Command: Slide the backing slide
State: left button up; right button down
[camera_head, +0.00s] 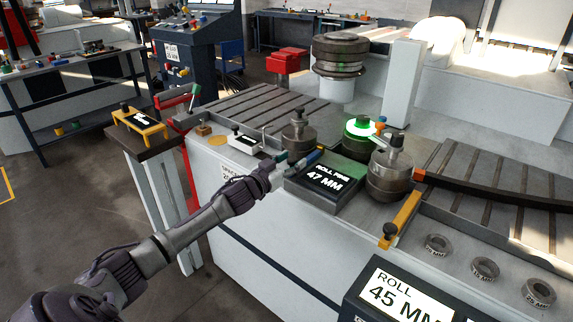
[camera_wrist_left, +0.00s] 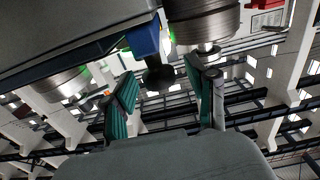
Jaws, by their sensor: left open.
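My left gripper (camera_head: 288,163) reaches in from the lower left, at the left end of the black "ROLL FINE 47 MM" display box. Its green-padded fingers are open. In the left wrist view the open fingers (camera_wrist_left: 161,74) stand on either side of a dark round knob (camera_wrist_left: 158,75), with gaps visible. The knob is joined to a blue block (camera_wrist_left: 143,41), which I take as part of the backing slide. In the head view the blue part (camera_head: 308,156) shows just beyond the fingers; the knob is hidden there. My right gripper is not in view.
The display box (camera_head: 327,180) lies close to the gripper. Steel rollers (camera_head: 299,135) and (camera_head: 390,175) stand nearby, with a green glowing ring (camera_head: 359,126) between them. A yellow bar (camera_head: 403,216) and several loose rings are at right. Open floor lies at left.

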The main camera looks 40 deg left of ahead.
pick_arm(q)
jog(key=s+a, duration=0.1)
jog(key=s, duration=1.1)
jog(key=shift+f, duration=0.1)
jog(key=s+a+f+n+g+y, duration=0.1)
jog(key=s+a+f+g, duration=0.1)
jog(key=f, duration=0.9)
jog(key=s+a+f+n+g+y, duration=0.1)
jog(key=s+a+f+g+y, duration=0.15)
jog(key=f, duration=0.85)
jog(key=s+d+f+g, duration=0.2)
jog(key=s+f, duration=0.3)
jog(key=f, duration=0.3)
jog(key=s+d+f+g, duration=0.1)
jog(key=s+f+g, duration=0.1)
jog(key=s+f, duration=0.45)
jog(key=s+d+f+m+g, duration=0.1)
jog(key=s+d+f+g, duration=0.45)
jog(key=s+f, duration=0.7)
jog(key=s+d+f+m+g+h, duration=0.1)
jog(key=s+d+f, duration=0.4)
jog(key=s+d, duration=0.3)
jog(key=s+d+f+m+g+h, duration=0.1)
jog(key=s+d+f+g, duration=0.1)
jog(key=s+d+f, duration=0.4)
jog(key=s+d, duration=0.2)
jog(key=s, duration=0.2)
jog(key=shift+s+m, duration=0.3)
jog(key=shift+s, duration=0.05)
